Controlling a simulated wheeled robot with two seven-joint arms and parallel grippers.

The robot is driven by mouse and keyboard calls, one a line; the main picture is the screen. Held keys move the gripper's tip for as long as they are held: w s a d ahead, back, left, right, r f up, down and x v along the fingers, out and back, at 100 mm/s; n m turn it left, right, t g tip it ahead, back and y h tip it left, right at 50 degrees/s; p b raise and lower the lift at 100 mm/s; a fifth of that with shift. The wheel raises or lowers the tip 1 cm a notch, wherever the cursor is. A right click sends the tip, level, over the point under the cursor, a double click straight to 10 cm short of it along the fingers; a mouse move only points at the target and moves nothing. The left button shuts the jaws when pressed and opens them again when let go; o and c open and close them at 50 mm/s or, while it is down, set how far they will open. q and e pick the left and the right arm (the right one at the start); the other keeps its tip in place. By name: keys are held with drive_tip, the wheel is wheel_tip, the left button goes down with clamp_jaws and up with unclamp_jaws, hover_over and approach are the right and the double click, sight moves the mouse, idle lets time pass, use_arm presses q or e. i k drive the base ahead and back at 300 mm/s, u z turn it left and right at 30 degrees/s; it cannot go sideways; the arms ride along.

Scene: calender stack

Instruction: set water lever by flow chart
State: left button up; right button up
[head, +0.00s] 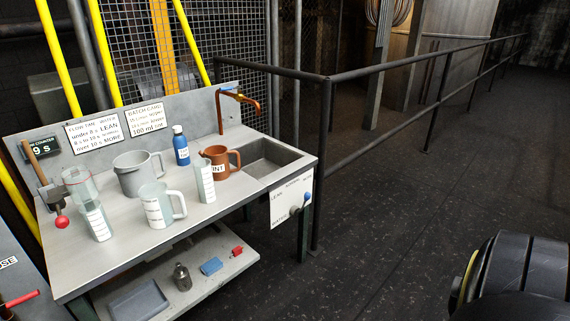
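The water lever panel (284,217) is a white plate on the bench's right front corner, with LEAN at its upper left and more small print that is hard to read. The lever's blue knob (307,197) points up and right from a grey hub (294,210). The flow chart (96,132) on the backboard reads under 8 s LEAN, 8 to 10 s a blurred word, over 10 s MORE. The counter (42,147) at the far left reads 9 s. Neither gripper is in view; a dark rounded part of mine shows at the lower right.
The bench (120,245) holds a grey jug (130,180), a white measuring jug (155,208), a brown jug (216,166), a blue bottle (181,150) and clear beakers. A black railing (316,200) stands right beside the lever panel. The floor at the right is clear.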

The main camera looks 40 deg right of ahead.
sight(308, 195)
drive_tip(key=k, duration=0.45)
drive_tip(key=z, duration=0.65)
drive_tip(key=i, duration=0.35)
drive_tip(key=z, duration=0.55)
